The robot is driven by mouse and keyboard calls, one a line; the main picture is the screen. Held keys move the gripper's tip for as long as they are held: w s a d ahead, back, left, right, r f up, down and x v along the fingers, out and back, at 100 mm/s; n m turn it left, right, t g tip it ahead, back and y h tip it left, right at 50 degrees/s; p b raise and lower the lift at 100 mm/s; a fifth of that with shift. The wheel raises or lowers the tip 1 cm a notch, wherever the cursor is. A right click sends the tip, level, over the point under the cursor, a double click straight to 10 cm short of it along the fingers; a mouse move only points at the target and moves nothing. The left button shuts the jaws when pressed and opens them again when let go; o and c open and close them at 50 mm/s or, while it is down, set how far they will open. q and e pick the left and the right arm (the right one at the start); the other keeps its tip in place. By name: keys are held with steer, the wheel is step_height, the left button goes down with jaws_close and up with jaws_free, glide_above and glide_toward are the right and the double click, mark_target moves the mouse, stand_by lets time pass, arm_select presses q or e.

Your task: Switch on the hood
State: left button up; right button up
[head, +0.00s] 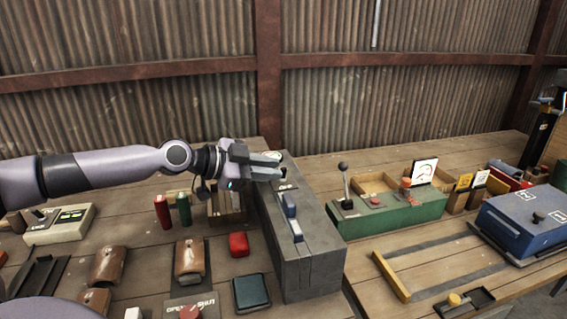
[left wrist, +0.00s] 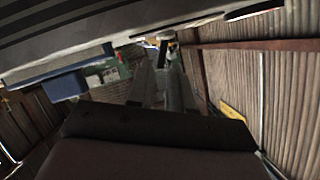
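A long grey box (head: 318,262) stands on the wooden bench in the middle of the head view. A blue lever (head: 290,208) sits in a slot on its top, nearer its front end. No label reading hood is legible, so I cannot tell which control is the hood's. My left gripper (head: 275,165) is above the far part of the box, behind the blue lever and apart from it. The right gripper is not in view.
Left of the box are a red block (head: 239,245), a dark green button (head: 251,292) and red and green handles (head: 162,212). To the right are a green lever panel (head: 390,217) and a blue case (head: 525,222). A corrugated wall closes the back.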

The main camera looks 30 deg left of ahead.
arm_select(q)
steer(key=shift+p+x, duration=0.75)
steer(key=shift+x, duration=1.25)
jaws_close()
